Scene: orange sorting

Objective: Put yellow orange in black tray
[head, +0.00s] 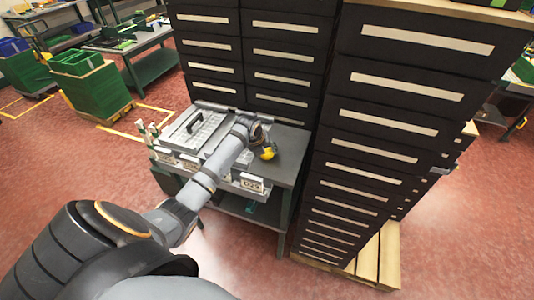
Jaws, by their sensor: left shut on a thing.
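My left arm reaches from the lower left to a grey workbench, and my left gripper (265,147) is over the bench's right part. It is shut on the yellow orange (269,154), which shows just below the fingers. The gripper's fingers are small and partly blend with the dark drawers behind. I cannot make out a black tray for certain; my arm hides part of the bench. My right gripper is not in view.
The grey workbench (290,150) has a metal case (190,135) with a dark handle on its left. Tall black drawer cabinets (370,130) stand close behind and to the right. The bench top right of the gripper looks clear. Green crates (85,85) stand far left.

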